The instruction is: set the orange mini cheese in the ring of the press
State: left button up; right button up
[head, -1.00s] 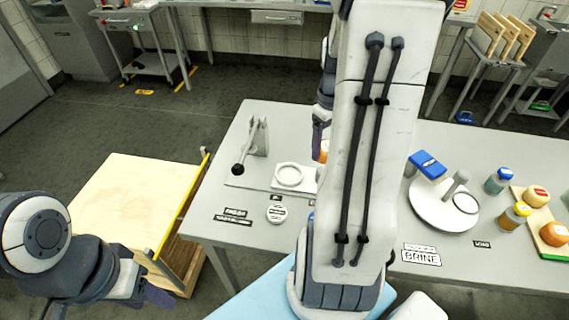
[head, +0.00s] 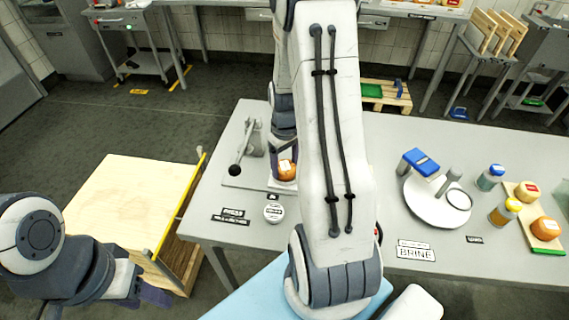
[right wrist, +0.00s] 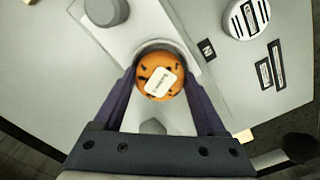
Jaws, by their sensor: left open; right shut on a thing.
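The orange mini cheese (head: 287,171) with a white label is between the fingers of my right gripper (head: 284,161). The right wrist view shows the cheese (right wrist: 152,90) from above, with the purple fingers of my right gripper (right wrist: 160,84) shut on its two sides. The press (head: 252,148) stands at the table's left end, with a lever and black knob. Its pale ring (right wrist: 153,44) shows just past the cheese; the cheese hides most of it, so I cannot tell whether they touch. My left gripper (head: 150,296) is open and empty, low at the left, away from the press.
A white round puck (head: 274,212) and a press label (head: 232,216) lie in front of the press. A white disc stand with a blue block (head: 421,161), jars (head: 490,177) and a board of cheeses (head: 547,243) are at right. A wooden-topped cart (head: 130,205) stands left.

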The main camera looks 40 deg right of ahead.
aim_at(285, 166)
jog(key=shift+f, duration=0.2)
jog(key=o, duration=1.6)
jog(key=shift+c, duration=0.2)
jog(key=shift+r, duration=0.1)
notch_tip(285, 166, up, 12)
jog(key=s+a+r+n, duration=0.1)
jog(key=s+a+n, duration=0.1)
jog(key=a, duration=0.9)
jog(key=s+a+r+n, duration=0.2)
jog(key=a, duration=0.9)
jog(key=s+a+n+y, duration=0.1)
jog(key=s+a+n, duration=0.2)
jog(key=s+a, duration=0.6)
jog(key=s, duration=0.3)
jog(key=shift+s+f, duration=0.15)
jog(key=shift+s, duration=0.15)
